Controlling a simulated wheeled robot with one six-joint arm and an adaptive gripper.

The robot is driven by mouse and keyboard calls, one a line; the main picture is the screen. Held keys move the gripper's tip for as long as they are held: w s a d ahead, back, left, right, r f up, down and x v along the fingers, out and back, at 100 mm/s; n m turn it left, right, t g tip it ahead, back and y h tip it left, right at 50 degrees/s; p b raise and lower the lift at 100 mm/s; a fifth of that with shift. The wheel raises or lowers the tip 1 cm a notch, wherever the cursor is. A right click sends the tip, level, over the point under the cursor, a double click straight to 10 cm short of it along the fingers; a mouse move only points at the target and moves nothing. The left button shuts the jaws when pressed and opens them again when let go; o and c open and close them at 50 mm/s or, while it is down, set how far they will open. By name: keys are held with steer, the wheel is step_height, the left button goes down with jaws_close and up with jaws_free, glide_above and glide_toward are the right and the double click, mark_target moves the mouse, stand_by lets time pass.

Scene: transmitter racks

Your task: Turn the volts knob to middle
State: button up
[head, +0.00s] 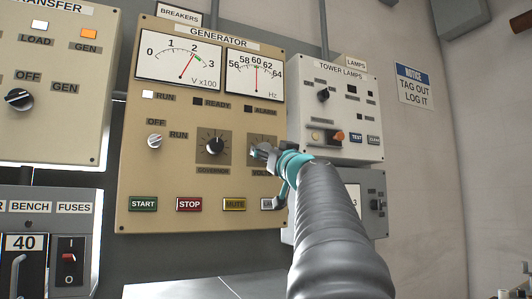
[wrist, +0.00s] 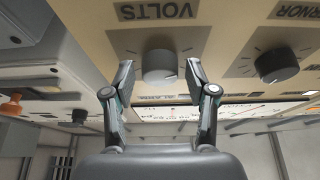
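The volts knob (wrist: 160,66) is a round grey knob below the upside-down VOLTS label (wrist: 163,11) in the wrist view. My gripper (wrist: 160,72) is open, with one finger to each side of the knob. A gap seems to remain between each finger and the knob. In the head view my gripper (head: 264,152) is at the generator panel (head: 215,120), in front of the volts dial plate (head: 262,140), and hides most of the knob. I cannot make out the knob's pointer.
The governor knob (head: 215,146) is left of the volts dial in the head view and also shows in the wrist view (wrist: 277,66). START (head: 143,203), STOP (head: 189,204) and MUTE (head: 234,204) buttons sit below. The tower lamps box (head: 345,110) is at the right.

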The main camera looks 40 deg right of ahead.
steer(key=c, duration=0.8)
steer(key=shift+o, duration=0.2)
steer(key=shift+a+m, duration=0.1)
steer(key=shift+m, duration=0.5)
steer(key=shift+w+a+r+m+g+h, duration=0.15)
steer(key=shift+m+g+h, duration=0.85)
steer(key=shift+m, duration=2.1)
steer(key=shift+s+a+r+m+g+h, duration=0.15)
steer(key=shift+m+g+h, duration=0.85)
steer(key=shift+m, duration=2.1)
steer(key=shift+w+a+r+m+g+h, duration=0.15)
steer(key=shift+m+g+h, duration=0.8)
steer(key=shift+m, duration=2.15)
steer(key=m, duration=0.1)
steer(key=m+g+y, duration=0.1)
steer(key=m, duration=0.1)
steer(key=m+g, duration=0.1)
steer(key=m, duration=0.1)
steer(key=shift+r+y, duration=0.25)
steer(key=shift+m, duration=0.3)
